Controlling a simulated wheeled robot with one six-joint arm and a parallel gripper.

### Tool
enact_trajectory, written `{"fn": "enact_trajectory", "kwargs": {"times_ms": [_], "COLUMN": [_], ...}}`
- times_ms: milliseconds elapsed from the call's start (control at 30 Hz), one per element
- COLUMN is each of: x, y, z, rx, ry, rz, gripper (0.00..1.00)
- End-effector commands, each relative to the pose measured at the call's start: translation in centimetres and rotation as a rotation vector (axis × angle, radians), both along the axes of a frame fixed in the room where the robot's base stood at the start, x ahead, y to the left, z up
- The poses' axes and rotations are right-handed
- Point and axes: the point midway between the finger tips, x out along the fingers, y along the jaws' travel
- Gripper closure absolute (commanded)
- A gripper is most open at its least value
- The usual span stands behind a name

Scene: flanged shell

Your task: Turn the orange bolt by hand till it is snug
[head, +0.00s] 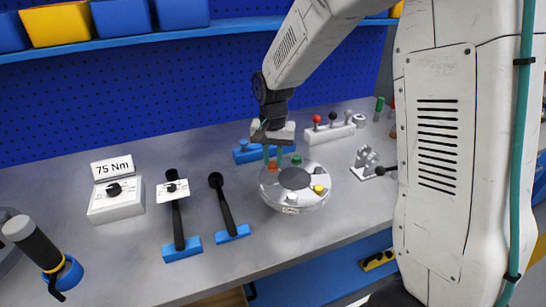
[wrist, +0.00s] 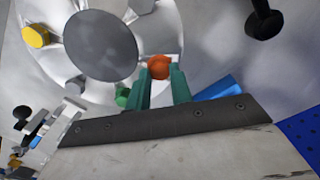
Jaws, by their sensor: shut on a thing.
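The orange bolt (wrist: 159,67) sits at the rim of the round silver flanged shell (head: 294,205). It also shows in the head view (head: 272,165), under my gripper. My gripper (wrist: 161,76) points down with its two green fingers on either side of the bolt head, shut on it. A green bolt (wrist: 122,96) is close beside the fingers, and in the head view (head: 296,160) it is to their right. A yellow bolt (wrist: 36,36) stands farther round the flange. The shell's dark grey round centre (wrist: 100,45) is clear. The bolt's shank is hidden.
A box with a 75 Nm sign (head: 112,168) and two black-handled tools in blue holders (head: 181,249) (head: 233,233) stand left of the shell. A blue block (head: 247,154) lies behind my gripper.

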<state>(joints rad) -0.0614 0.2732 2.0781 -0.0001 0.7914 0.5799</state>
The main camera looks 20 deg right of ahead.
Motion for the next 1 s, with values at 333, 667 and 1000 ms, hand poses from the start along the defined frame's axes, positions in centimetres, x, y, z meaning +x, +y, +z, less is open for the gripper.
{"fn": "enact_trajectory", "kwargs": {"times_ms": [333, 667, 1000], "x": [0.23, 0.19, 0.14], "y": [0.01, 0.01, 0.01], "z": [0.27, 0.22, 0.93], "rx": [0.0, 0.001, 0.001], "ry": [-0.007, -0.006, -0.005], "rz": [-0.024, -0.023, -0.023], "gripper": [1.0, 0.56, 0.56]}}
